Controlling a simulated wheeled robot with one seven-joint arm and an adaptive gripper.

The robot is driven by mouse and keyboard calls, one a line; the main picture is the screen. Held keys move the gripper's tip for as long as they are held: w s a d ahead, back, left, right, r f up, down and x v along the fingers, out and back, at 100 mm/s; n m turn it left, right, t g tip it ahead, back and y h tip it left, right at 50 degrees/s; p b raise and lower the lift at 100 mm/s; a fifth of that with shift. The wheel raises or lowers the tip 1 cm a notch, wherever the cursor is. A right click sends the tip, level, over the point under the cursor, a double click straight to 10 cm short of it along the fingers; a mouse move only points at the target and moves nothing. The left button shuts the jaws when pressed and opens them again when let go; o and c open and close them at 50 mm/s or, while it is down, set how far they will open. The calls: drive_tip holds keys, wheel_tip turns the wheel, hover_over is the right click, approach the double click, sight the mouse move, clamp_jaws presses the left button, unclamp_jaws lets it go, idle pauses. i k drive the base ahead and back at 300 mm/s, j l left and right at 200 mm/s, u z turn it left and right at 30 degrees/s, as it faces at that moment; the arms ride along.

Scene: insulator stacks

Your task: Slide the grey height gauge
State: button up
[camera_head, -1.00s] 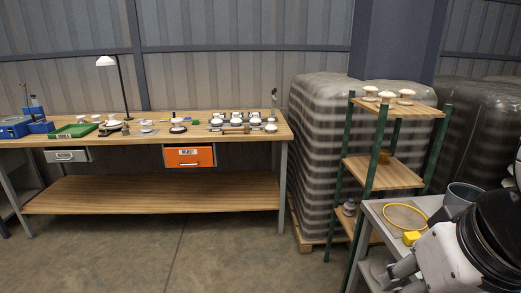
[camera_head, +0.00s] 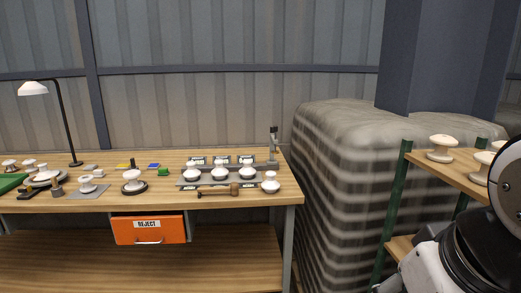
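The grey height gauge (camera_head: 273,146) stands upright at the right end of the wooden workbench (camera_head: 235,206), behind a white insulator (camera_head: 270,183). It is a slim post with a dark upper part, and its foot is partly hidden. My arm fills the lower right corner. Only a small part of my gripper (camera_head: 388,286) shows at the bottom edge, far from the gauge and apart from it. I cannot see whether its fingers are open or shut.
White insulators stand on a grey tray (camera_head: 180,182) beside the gauge, with a wooden-handled tool (camera_head: 218,190) in front. An orange reject drawer (camera_head: 149,228) hangs under the bench. A wrapped pallet stack (camera_head: 335,170) and a green-post shelf (camera_head: 393,205) stand to the right.

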sight(272, 161)
drive_tip(key=i+u, duration=0.1)
drive_tip(key=i, duration=0.45)
drive_tip(key=i+j+z, duration=0.1)
drive_tip(key=i+j, duration=0.25)
drive_tip(key=j, duration=0.25)
drive_tip(key=i+j+z, duration=0.15)
drive_tip(key=i+j, duration=0.05)
drive_tip(key=j, duration=0.1)
